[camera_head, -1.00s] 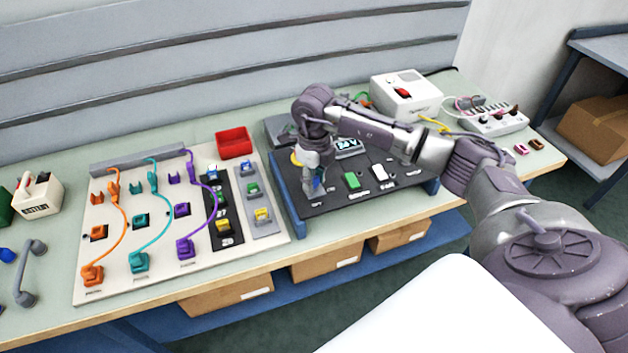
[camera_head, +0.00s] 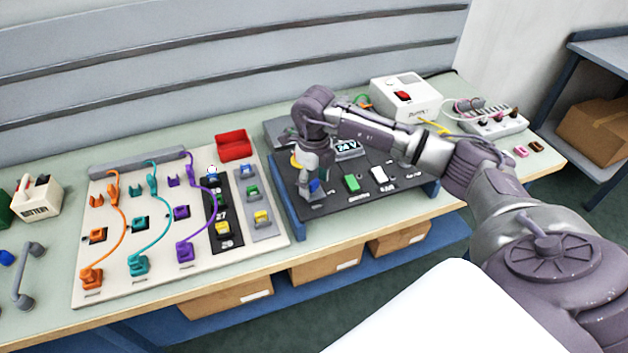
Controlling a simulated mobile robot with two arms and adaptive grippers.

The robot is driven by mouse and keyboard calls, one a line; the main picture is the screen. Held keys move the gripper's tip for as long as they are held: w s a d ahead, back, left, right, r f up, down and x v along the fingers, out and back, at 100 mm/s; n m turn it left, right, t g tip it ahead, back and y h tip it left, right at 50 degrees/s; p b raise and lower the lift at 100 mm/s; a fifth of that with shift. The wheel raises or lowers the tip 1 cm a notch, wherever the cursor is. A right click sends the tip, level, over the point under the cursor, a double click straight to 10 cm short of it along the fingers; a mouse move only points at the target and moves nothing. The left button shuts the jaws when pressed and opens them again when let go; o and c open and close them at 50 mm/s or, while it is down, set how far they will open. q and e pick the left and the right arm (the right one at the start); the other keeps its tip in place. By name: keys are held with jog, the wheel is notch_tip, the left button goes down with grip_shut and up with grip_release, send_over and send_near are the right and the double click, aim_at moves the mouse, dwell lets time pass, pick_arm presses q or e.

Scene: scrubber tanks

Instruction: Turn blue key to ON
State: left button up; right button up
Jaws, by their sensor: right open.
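The blue key (camera_head: 315,186) is on the left part of the dark control panel (camera_head: 338,204), and part of it is hidden by my right gripper. My right gripper (camera_head: 312,192) points down over the panel at the blue key, its fingers open. I cannot tell whether the fingers touch the key. A small display (camera_head: 346,147) at the back of the panel is lit and reads about 24 V. A green key (camera_head: 352,183) and a white key (camera_head: 379,175) stand to the right of the blue one. My left gripper is not in view.
A white board (camera_head: 115,262) with orange, teal and purple cables lies to the left. A red bin (camera_head: 233,145) stands behind it. A white box with a red switch (camera_head: 404,97) and a power strip (camera_head: 490,119) are at the back right.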

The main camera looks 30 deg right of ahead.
aim_at(314, 181)
notch_tip(314, 181, up, 12)
dwell(0.6)
